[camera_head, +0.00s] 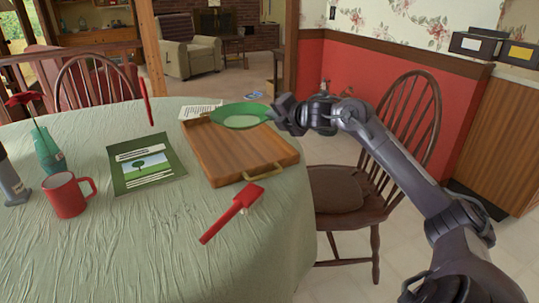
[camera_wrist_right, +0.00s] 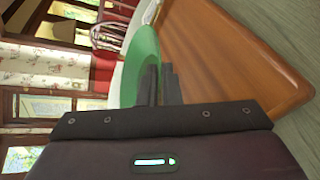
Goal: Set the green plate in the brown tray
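The green plate (camera_head: 239,116) shows over the far end of the brown wooden tray (camera_head: 235,155). My right gripper (camera_head: 284,110) is at the plate's right rim. In the right wrist view, the gripper's dark fingers (camera_wrist_right: 160,84) are close together, with the rim of the plate (camera_wrist_right: 141,58) between them. The tray (camera_wrist_right: 235,58) fills the right of that view, and its floor is bare. I cannot tell whether the plate touches the tray's far edge. My left gripper is not in view.
A red tool (camera_head: 232,212) lies before the tray. A wooden chair (camera_head: 340,187) stands right of the table.

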